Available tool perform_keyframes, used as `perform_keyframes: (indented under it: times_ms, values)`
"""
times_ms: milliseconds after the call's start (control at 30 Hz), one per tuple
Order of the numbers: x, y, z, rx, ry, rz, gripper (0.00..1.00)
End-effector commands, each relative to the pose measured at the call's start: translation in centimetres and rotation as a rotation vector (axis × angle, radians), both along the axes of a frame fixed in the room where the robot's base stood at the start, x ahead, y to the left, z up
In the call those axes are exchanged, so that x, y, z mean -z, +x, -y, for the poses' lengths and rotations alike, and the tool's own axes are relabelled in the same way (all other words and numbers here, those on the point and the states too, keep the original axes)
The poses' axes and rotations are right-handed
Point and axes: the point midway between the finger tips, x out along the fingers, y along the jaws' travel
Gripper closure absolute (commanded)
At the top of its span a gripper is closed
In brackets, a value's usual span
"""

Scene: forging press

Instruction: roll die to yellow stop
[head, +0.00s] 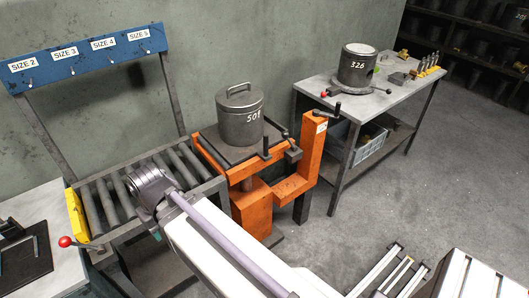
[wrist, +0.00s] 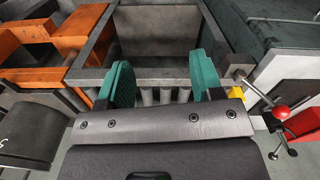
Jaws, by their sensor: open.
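A dark steel die (head: 240,118) marked 501, with a handle on its lid, stands upright on the plate of the orange lift cart (head: 250,205). The cart butts against the roller table (head: 95,207). The yellow stop (head: 77,215) is at the table's left end, far from the die; a bit of yellow shows in the wrist view (wrist: 236,91). My gripper (wrist: 162,85) is open and empty over the rollers, its green pads apart. A dark cylinder, likely the die, is partly cut off at left in the wrist view (wrist: 35,130).
A lever with a red knob (head: 66,241) stands by the yellow stop. Another die (head: 357,66), marked 326, sits on the grey bench (head: 400,93) at right. A blue rack board (head: 90,58) with size labels stands behind the rollers. The rollers between die and stop look clear except beneath my wrist.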

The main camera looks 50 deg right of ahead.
Motion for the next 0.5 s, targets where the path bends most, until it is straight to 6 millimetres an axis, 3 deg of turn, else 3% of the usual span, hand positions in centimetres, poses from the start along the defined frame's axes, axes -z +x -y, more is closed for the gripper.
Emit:
perform_keyframes:
  times_ms: [300, 367, 433, 500]
  values:
    - [0.0, 0.0, 0.0, 0.0, 0.0, 0.0, 0.4]
    - [0.2, 0.0, 0.2, 0.004, 0.0, 0.0, 0.45]
    - [1.1, 0.0, 1.3, 0.031, 0.0, 0.0, 0.51]
    - [3.2, -0.1, 4.1, 0.1, 0.0, 0.0, 0.51]
